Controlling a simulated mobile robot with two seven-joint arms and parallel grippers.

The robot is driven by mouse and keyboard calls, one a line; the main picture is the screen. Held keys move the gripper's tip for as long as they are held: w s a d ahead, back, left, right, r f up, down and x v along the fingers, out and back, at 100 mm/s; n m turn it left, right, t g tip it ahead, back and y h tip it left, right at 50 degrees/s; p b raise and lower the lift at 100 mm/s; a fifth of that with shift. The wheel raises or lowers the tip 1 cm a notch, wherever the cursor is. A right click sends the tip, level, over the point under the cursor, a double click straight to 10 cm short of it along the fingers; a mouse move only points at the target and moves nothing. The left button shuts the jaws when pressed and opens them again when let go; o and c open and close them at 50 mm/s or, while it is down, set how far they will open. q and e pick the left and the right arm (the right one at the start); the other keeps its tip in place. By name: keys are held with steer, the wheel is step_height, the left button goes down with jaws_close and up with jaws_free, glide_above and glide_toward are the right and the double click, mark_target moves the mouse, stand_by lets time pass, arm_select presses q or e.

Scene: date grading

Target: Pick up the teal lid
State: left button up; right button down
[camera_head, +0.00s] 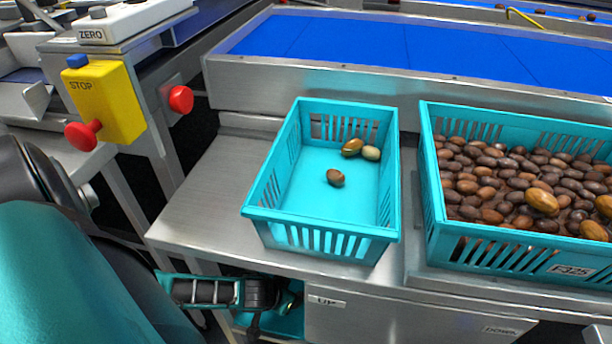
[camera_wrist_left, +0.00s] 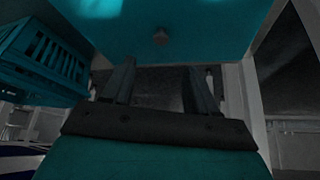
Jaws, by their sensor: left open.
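A flat teal panel, which looks like the teal lid (camera_wrist_left: 160,14), fills the top of the dim left wrist view and carries a small brownish knob. In the head view a teal surface (camera_head: 283,325) shows partly below the steel table's front edge; I cannot tell whether it is the same piece. My left gripper (camera_head: 284,298) is low in front of the table, partly hidden. In the wrist view its two fingers (camera_wrist_left: 161,68) are apart with nothing between them, pointing toward the panel. Contact with it cannot be told. My right gripper is not in view.
A teal crate (camera_head: 270,213) with a few dates stands on the steel table (camera_head: 205,205). A fuller date crate (camera_head: 432,195) stands to its right. A blue conveyor (camera_head: 370,45) runs behind. A yellow stop box (camera_head: 115,103) is at left. A slatted teal crate (camera_wrist_left: 40,60) shows in the wrist view.

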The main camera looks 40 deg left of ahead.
arm_select(q)
steer(key=b+x, duration=0.2)
steer(key=x, duration=0.3)
steer(key=shift+s+f, duration=0.1)
steer(key=shift+f, duration=0.05)
steer(key=shift+w+f+b, duration=0.25)
steer(key=shift+f+b, duration=0.1)
steer(key=shift+b, duration=0.05)
steer(key=b+x, duration=0.3)
steer(key=x, duration=0.1)
steer(key=shift+f, duration=0.2)
steer(key=shift+w+f, duration=0.2)
steer(key=c, duration=1)
jaws_close()
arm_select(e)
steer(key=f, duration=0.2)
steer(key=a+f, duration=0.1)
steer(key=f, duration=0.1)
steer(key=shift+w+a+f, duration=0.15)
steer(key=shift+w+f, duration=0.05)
